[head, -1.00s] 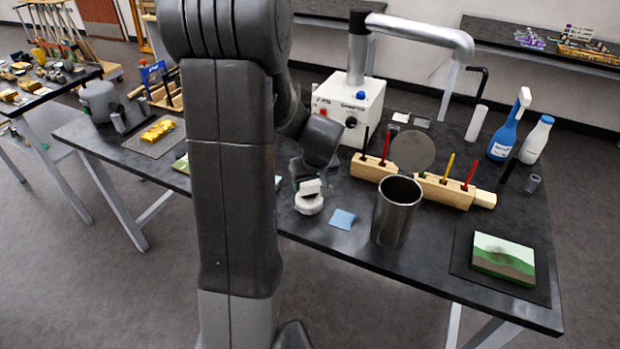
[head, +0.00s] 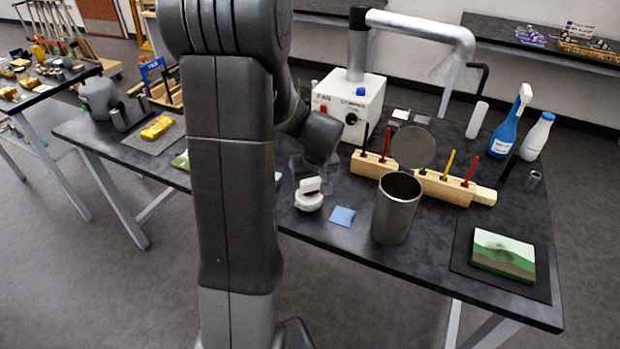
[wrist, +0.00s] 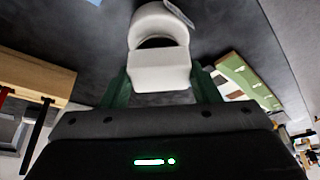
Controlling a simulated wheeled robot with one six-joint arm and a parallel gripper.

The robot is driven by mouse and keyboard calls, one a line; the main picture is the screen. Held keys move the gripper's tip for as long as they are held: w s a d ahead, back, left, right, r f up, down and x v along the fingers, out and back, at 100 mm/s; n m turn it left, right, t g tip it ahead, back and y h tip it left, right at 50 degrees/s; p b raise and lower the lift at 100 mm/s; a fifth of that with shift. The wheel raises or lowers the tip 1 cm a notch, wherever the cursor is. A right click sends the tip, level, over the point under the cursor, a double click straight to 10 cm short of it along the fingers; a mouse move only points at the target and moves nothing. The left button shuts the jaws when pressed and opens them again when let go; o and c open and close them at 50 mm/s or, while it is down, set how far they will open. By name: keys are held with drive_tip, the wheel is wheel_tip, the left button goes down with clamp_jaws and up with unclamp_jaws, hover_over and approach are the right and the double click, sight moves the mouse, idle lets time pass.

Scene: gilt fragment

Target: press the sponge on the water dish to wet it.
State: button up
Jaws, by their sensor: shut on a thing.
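The white sponge (head: 309,185) is a small block held between the fingers of my gripper (head: 308,178). In the wrist view the sponge (wrist: 160,72) sits between the green-sided fingers (wrist: 160,88). The round white water dish (head: 309,203) stands on the dark bench directly under the sponge. Its rim (wrist: 158,14) shows beyond the sponge in the wrist view. The sponge overlaps the dish in both views; I cannot tell whether it touches. Any water in the dish is hidden.
A blue cloth (head: 342,216) lies just right of the dish. A tall metal cup (head: 397,210) stands further right. A wooden tool rack (head: 445,188) and a white control box (head: 347,105) stand behind. A green painted panel (head: 503,255) lies on a dark mat at the right.

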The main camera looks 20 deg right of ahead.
sight(310, 180)
drive_tip(key=shift+s+f+b, duration=0.1)
drive_tip(key=shift+f+b, duration=0.65)
drive_tip(key=shift+b, duration=0.25)
idle(1.9)
drive_tip(key=shift+r+p, duration=2.1)
drive_tip(key=shift+r, duration=1.5)
